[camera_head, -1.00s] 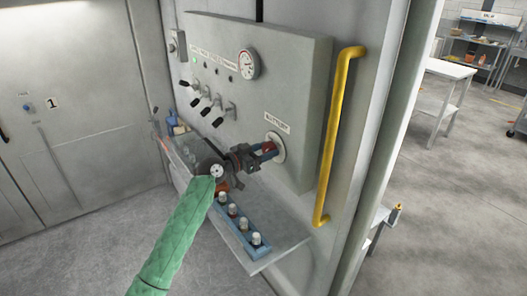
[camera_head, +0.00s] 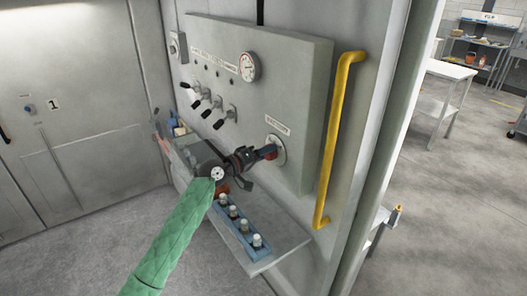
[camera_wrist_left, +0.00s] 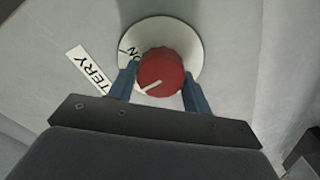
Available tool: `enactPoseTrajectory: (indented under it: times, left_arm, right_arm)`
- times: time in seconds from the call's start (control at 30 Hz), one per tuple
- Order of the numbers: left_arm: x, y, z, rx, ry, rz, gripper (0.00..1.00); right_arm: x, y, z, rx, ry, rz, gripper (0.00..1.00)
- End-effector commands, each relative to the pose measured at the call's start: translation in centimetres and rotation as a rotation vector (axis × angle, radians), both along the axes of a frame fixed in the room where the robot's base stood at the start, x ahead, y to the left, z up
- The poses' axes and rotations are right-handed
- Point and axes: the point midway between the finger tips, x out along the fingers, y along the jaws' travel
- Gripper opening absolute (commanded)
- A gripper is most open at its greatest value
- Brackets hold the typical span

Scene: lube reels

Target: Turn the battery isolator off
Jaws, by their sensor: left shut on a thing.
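The battery isolator is a red ribbed knob (camera_wrist_left: 161,72) with a white pointer line, on a round white plate (camera_wrist_left: 190,42) in the left wrist view. The plate shows the letters "ON" near the knob. The pointer line slants to the lower left in that view, away from the "ON" letters. My left gripper (camera_head: 268,152) is shut on the knob, one blue finger on each side of it. In the head view the gripper hides most of the knob, and a "BATTERY" label (camera_head: 278,125) sits above it. My right gripper is not in view.
A yellow grab rail (camera_head: 338,140) stands right of the panel (camera_head: 290,80). A gauge (camera_head: 249,66) and several black-handled levers (camera_head: 208,106) are at the panel's upper left. Below, a shelf (camera_head: 290,240) carries a blue tray of small bottles (camera_head: 240,228).

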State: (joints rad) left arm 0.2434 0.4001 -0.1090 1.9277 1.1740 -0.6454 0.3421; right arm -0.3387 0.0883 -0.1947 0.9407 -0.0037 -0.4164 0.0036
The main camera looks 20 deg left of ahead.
Motion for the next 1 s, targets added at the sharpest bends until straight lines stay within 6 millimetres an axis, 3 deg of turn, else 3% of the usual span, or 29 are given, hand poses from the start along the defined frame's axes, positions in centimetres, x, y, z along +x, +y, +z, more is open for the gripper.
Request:
enactPoseTrajectory:
  times: [0.6,1.0]
  left_arm:
    - [0.1,0.1,0.3,-0.405,0.312,0.001,0.26]
    - [0.1,0.1,0.2,-0.511,0.391,-0.001,0.26]
  right_arm:
    - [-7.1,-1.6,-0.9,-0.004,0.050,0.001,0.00]
    - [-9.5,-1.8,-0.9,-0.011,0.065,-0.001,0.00]
